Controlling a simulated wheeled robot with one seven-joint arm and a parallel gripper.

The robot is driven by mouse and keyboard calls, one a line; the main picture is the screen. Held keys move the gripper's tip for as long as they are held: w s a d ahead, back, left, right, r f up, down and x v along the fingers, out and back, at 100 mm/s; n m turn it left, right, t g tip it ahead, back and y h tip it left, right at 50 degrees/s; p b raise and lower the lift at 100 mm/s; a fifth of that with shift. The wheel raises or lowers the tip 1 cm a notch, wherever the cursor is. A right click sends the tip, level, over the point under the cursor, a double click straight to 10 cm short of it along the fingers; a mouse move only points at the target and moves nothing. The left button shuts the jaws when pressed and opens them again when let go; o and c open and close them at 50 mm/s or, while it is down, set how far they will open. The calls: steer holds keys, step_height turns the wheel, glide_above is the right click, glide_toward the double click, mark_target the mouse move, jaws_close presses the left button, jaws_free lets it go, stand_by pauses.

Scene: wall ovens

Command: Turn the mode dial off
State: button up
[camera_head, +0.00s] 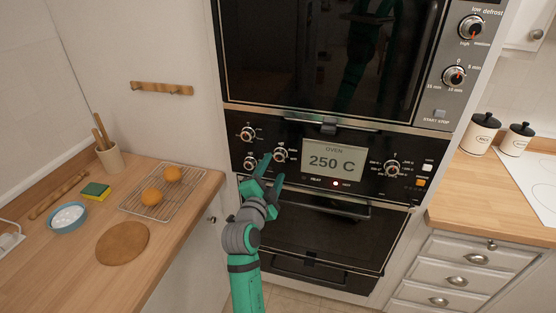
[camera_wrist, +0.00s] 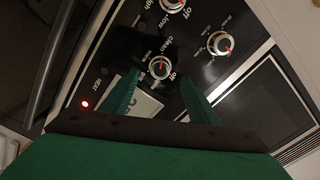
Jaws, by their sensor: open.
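The round dial marked "clean" and "off" (camera_wrist: 161,67), which I take as the mode dial, lies ahead between my fingertips in the wrist view. In the head view it is the dial just left of the display (camera_head: 280,155). It has a pale rim and an orange pointer mark; its exact setting is too small to read. My gripper (camera_head: 272,169) is open and empty in front of the panel, with green fingers just below this dial. In the wrist view its fingers (camera_wrist: 160,77) lie on either side of the dial. I cannot tell whether they touch it.
Other dials sit close by, upper left (camera_head: 246,134) and lower left (camera_head: 250,162). The display (camera_head: 331,160) reads 250 C and a red light (camera_head: 335,183) glows below. An oven door handle (camera_head: 320,205) runs beneath. A wooden counter (camera_head: 180,222) stands left.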

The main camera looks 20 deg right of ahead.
mark_target(279, 157)
steer(key=shift+x, duration=3.05)
steer(key=c, duration=1)
